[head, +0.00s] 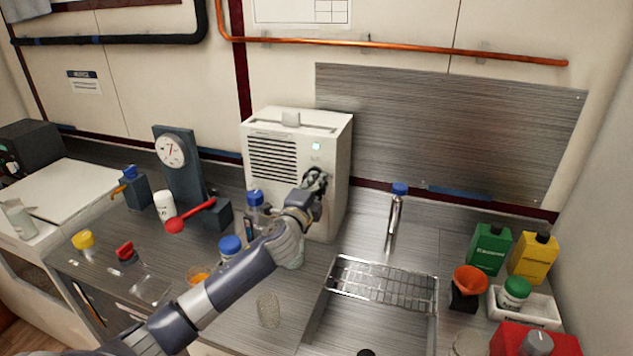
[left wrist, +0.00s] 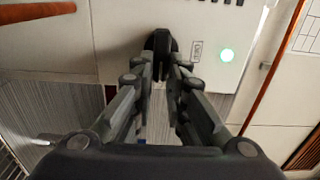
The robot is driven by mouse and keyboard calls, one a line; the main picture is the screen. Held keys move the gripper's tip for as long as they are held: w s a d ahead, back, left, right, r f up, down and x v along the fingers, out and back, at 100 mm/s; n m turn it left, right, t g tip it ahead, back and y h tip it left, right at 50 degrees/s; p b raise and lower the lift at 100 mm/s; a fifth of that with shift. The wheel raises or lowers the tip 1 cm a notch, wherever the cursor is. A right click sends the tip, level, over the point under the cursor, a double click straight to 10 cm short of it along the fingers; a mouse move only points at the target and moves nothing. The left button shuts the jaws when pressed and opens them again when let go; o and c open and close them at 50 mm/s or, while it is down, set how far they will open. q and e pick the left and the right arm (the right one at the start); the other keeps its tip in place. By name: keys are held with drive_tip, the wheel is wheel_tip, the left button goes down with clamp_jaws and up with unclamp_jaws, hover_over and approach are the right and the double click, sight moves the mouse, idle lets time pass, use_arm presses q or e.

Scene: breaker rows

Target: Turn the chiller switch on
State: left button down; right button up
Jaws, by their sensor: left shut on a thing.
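The chiller (head: 272,185) is a white box with a vented front, standing on the counter against the wall. The chiller switch (left wrist: 161,42) is a black knob on the front panel, beside a small printed label (left wrist: 196,50). My left gripper (head: 315,183) is at the chiller's front, below the light. In the left wrist view its fingers (left wrist: 161,68) are shut on the switch, and the fingertips partly hide it. My right gripper is out of view.
A wire rack (head: 384,284) spans the sink on the right. Green (head: 489,248) and yellow (head: 533,258) containers stand at the far right.

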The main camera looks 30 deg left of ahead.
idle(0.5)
use_arm(q)
drive_tip(key=c, duration=1.6)
unclamp_jaws()
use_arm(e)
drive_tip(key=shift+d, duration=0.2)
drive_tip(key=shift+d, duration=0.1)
use_arm(q)
drive_tip(key=v, duration=1.2)
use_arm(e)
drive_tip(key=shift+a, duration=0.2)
use_arm(q)
drive_tip(key=shift+f, duration=0.15)
